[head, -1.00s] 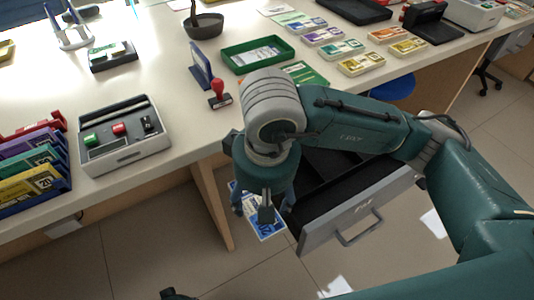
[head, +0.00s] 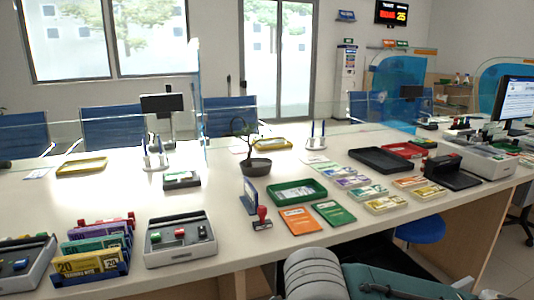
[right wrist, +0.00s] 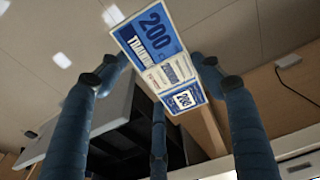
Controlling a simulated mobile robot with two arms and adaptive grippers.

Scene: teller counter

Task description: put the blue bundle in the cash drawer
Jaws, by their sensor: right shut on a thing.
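The blue bundle (right wrist: 152,42), printed with 200, shows in the right wrist view between the fingers of my right gripper (right wrist: 153,76), which is shut on it. The cash drawer (right wrist: 92,112) is open in the same view, below and left of the bundle. Its grey front and dark inside show in part, and the bundle appears apart from it. In the head view only part of my right arm shows at the bottom edge. The gripper, bundle and drawer are out of that view. My left gripper is not in view.
The counter (head: 190,197) carries a note rack (head: 95,262), a grey device (head: 180,238), a red stamp (head: 262,218), a green tray (head: 296,193), orange (head: 300,221) and green (head: 334,212) booklets, and several other bundles (head: 368,192). A blue stool (head: 420,231) stands near the counter.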

